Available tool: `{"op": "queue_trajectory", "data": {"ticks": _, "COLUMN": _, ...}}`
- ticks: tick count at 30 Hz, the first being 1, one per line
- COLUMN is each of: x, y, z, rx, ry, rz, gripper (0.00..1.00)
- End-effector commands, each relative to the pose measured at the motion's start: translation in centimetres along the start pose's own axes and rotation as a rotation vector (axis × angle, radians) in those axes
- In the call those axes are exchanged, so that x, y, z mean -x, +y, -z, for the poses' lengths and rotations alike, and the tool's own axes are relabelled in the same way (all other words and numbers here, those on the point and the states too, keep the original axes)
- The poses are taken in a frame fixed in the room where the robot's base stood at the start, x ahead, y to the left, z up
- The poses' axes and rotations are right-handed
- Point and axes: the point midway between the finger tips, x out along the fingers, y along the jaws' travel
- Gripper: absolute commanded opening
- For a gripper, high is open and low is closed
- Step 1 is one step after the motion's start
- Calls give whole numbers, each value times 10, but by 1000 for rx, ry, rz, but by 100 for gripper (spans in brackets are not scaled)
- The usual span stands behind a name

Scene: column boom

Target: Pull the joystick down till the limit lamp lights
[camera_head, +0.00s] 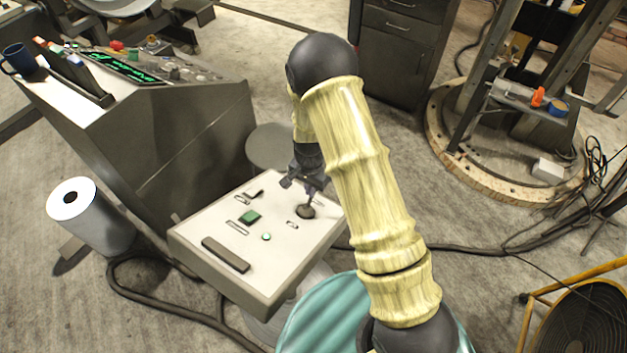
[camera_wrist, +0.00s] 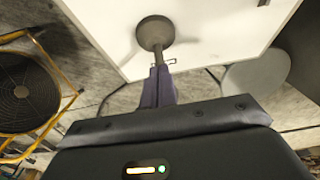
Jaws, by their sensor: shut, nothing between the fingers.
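The joystick (camera_head: 306,211) stands on the pale sloped top of the control box (camera_head: 205,235), with a dark round base and a thin shaft. Its base also shows in the wrist view (camera_wrist: 155,32). My gripper (camera_head: 316,189) is over the joystick, close to its upper end. In the wrist view the purple fingers (camera_wrist: 158,82) are together, with the joystick's base just beyond their tips. Whether they touch the shaft, I cannot tell.
A large grey console (camera_head: 190,125) stands behind the box at left. A white roll (camera_head: 88,213) stands left of the box. A round stool seat (camera_head: 271,147) is just behind it. A cable runs on the floor. A yellow-framed fan (camera_head: 585,315) is at lower right.

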Motion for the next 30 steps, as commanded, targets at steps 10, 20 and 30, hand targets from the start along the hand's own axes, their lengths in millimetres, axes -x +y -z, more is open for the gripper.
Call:
{"op": "queue_trajectory", "data": {"ticks": 10, "x": 0, "y": 0, "z": 1, "rx": -1, "ry": 1, "rz": 0, "gripper": 0}}
{"op": "queue_trajectory", "data": {"ticks": 20, "x": 0, "y": 0, "z": -20, "rx": 3, "ry": 0, "rz": -1, "gripper": 0}}
{"op": "queue_trajectory", "data": {"ticks": 30, "x": 0, "y": 0, "z": -45, "rx": 0, "ry": 0, "rz": 0, "gripper": 0}}
